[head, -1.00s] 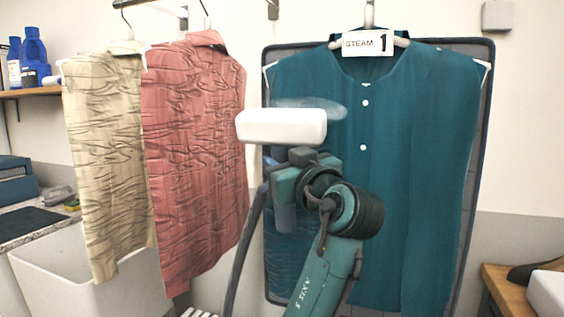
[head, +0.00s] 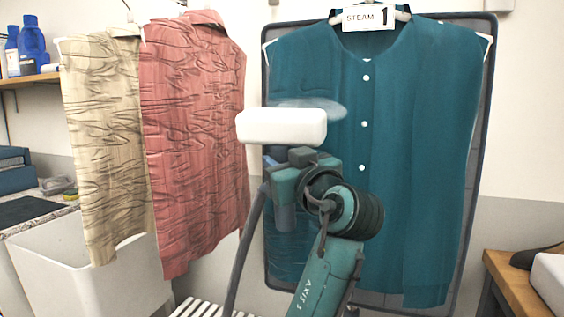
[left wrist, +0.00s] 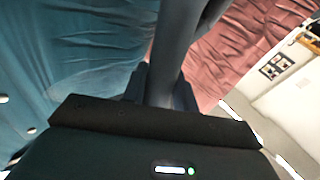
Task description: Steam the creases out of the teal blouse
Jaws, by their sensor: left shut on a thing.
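The teal blouse (head: 415,150) hangs upright on a hanger against a dark-edged padded board, with a "STEAM 1" tag (head: 368,17) at its neck. Its visible upper and right parts look smooth; faint creases show low on its left side. My left gripper (head: 298,160) is shut on the steamer, whose white head (head: 281,126) is in front of the blouse's left edge. A pale steam puff (head: 315,106) shows above the head. Contact with the cloth cannot be told. My arm hides part of the blouse. The left wrist view shows creased teal cloth (left wrist: 60,60) and the grey steamer (left wrist: 178,55).
A creased red shirt (head: 195,150) and a creased beige shirt (head: 105,150) hang to the left. A white bin (head: 60,265) stands below them. The dark hose (head: 245,250) hangs left of my arm. A wooden table (head: 510,285) is at the lower right.

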